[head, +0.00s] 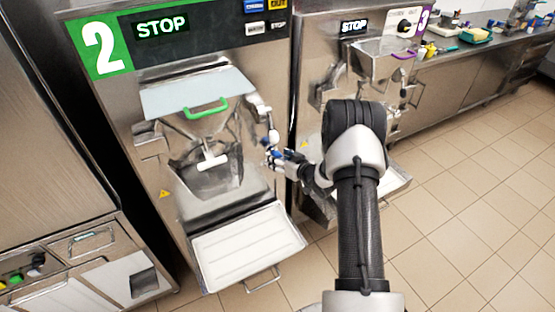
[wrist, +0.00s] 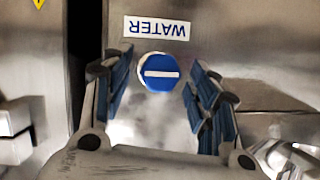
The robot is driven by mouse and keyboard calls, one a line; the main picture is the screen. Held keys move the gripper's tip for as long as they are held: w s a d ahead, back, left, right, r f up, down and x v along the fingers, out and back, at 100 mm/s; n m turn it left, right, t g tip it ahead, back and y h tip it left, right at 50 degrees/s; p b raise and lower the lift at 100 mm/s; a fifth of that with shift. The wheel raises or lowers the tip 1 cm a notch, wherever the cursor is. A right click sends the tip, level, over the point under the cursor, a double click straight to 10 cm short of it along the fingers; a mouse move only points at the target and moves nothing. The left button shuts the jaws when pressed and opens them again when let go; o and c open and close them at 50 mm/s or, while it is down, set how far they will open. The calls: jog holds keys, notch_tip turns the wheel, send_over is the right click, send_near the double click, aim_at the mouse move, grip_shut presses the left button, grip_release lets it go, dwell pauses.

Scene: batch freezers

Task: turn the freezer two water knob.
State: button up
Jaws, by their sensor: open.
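Freezer two (head: 215,130) stands at the left of centre in the head view, with a green "2" sign and a STOP display. In the wrist view its water knob (wrist: 159,72) is a round blue disc with a white bar lying about level. A WATER label (wrist: 157,28), upside down in this view, sits just above the knob. My gripper (wrist: 160,88) is open, with one blue-padded finger to each side of the knob. I cannot tell how deep the fingers reach or whether they touch it. In the head view my gripper (head: 272,156) is at the freezer's right side, and the knob is hard to make out there.
A white tray (head: 250,245) juts out low at freezer two's front. Freezer three (head: 345,55) stands close on the right, behind my arm. A counter (head: 470,75) with small items runs along the right. The tiled floor (head: 480,210) at right is clear.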

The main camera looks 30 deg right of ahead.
jog(key=shift+x, duration=0.9)
jog(key=c, duration=1.1)
